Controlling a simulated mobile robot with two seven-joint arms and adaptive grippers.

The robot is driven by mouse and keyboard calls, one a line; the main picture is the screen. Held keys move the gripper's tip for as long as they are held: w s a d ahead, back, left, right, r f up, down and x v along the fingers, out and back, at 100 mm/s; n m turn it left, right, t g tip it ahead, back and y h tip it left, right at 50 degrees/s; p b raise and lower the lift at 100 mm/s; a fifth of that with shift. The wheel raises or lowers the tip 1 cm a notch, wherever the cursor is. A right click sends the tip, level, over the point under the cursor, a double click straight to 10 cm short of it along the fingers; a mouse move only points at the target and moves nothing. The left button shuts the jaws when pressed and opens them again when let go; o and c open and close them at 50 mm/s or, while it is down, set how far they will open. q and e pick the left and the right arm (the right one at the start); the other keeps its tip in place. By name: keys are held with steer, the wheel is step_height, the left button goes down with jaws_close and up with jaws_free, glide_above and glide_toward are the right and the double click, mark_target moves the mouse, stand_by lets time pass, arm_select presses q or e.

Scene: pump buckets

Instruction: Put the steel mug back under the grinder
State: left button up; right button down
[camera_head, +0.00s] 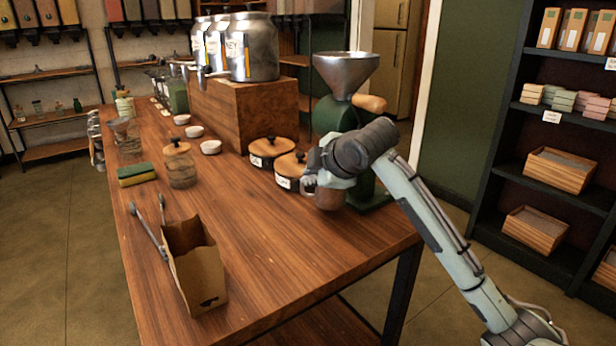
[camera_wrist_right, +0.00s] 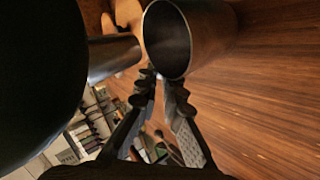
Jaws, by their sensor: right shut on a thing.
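The steel mug (camera_head: 329,199) is in front of the green grinder (camera_head: 328,116), low beside its base, and partly hidden by my right gripper (camera_head: 322,180). In the wrist view the open mouth and side of the mug (camera_wrist_right: 212,38) lie just beyond the fingertips of my right gripper (camera_wrist_right: 162,84), which is shut on it. A metal spout (camera_wrist_right: 114,56) of the grinder is close beside the mug's mouth. I cannot tell whether the mug's bottom touches the table. The grinder has a steel funnel hopper on top. My left gripper is out of view.
Two lidded canisters (camera_head: 270,150) stand left of the mug on the wooden table (camera_head: 290,250). A paper bag (camera_head: 197,272), tongs (camera_head: 149,230), a sponge (camera_head: 137,174) and a glass jar (camera_head: 180,166) are farther left. The front right of the table is clear.

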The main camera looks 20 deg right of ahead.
step_height(320, 180, down, 2)
steer(key=shift+d+f, duration=0.1)
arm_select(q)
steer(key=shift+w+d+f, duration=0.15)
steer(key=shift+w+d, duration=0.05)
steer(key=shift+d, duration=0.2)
arm_select(e)
steer(key=shift+s, duration=0.1)
